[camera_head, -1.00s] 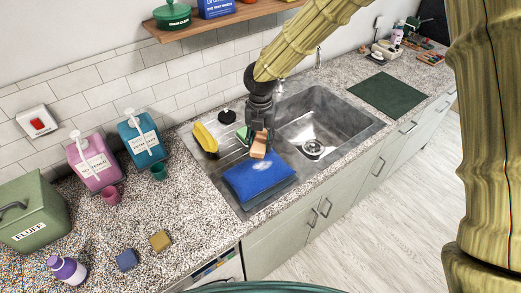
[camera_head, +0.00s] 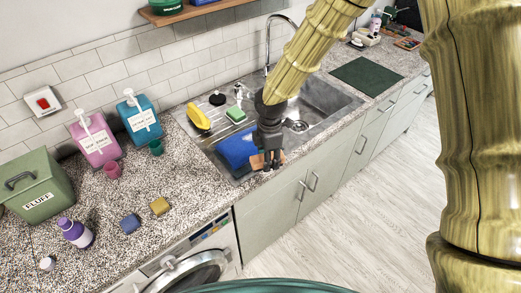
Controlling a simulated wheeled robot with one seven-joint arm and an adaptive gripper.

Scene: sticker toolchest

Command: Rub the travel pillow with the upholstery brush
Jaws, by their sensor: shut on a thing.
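The blue travel pillow (camera_head: 233,147) lies on the drainboard left of the sink bowl, its right part hidden behind my gripper. My gripper (camera_head: 268,163) points down at the pillow's right front side. It is shut on a small orange-brown wooden block, which looks like the upholstery brush (camera_head: 257,161). The brush is low, over or against the pillow's front edge. I cannot tell whether its underside touches the pillow.
A yellow item (camera_head: 198,117) and a green sponge (camera_head: 236,114) lie behind the pillow. The sink bowl (camera_head: 323,102) and tap (camera_head: 268,42) are to the right. Pink (camera_head: 96,141) and teal (camera_head: 139,117) dispensers, small sponges and a green FLUFF box (camera_head: 38,188) stand left.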

